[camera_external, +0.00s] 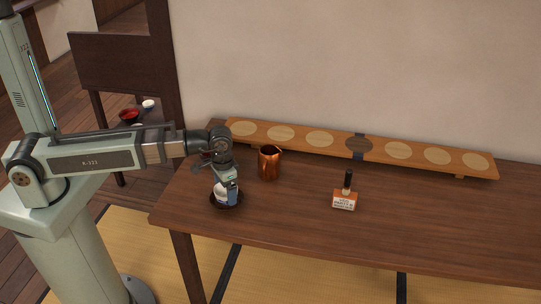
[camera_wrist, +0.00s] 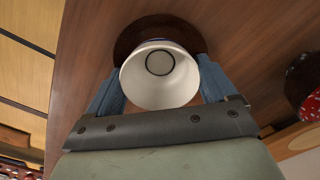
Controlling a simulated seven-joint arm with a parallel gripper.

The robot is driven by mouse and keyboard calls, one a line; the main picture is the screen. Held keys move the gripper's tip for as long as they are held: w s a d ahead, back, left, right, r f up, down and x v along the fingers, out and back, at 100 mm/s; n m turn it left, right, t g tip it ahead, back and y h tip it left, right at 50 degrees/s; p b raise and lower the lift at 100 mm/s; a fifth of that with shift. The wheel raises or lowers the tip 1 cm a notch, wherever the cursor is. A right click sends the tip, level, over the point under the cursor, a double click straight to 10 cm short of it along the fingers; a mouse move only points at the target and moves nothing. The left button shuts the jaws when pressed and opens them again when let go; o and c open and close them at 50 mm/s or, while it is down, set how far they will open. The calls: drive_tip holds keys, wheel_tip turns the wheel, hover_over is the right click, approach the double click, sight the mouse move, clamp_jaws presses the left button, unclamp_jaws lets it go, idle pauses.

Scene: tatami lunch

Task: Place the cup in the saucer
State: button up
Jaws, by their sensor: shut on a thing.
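The white cup (camera_external: 219,188) is at my gripper (camera_external: 226,187), near the left end of the table. In the wrist view I look down into the cup (camera_wrist: 160,95), which is empty and sits between the two blue fingers of my gripper (camera_wrist: 160,70). The fingers are shut on the cup's sides. The dark round saucer (camera_external: 238,202) lies below the cup on the table. In the wrist view the saucer (camera_wrist: 150,24) shows beyond the cup's far rim, and the cup hides its near part. I cannot tell whether the cup's base touches the saucer.
A copper mug (camera_external: 270,164) stands just right of my gripper. A small bottle with an orange and white label (camera_external: 344,199) stands farther right. A long wooden board with round inlays (camera_external: 308,148) runs along the back. The table's (camera_external: 420,230) front right is clear.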

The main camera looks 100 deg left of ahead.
drive_tip(key=shift+f, duration=0.1)
drive_tip(key=o, duration=0.9)
wheel_tip(320, 180, up, 12)
idle(0.4)
idle(0.4)
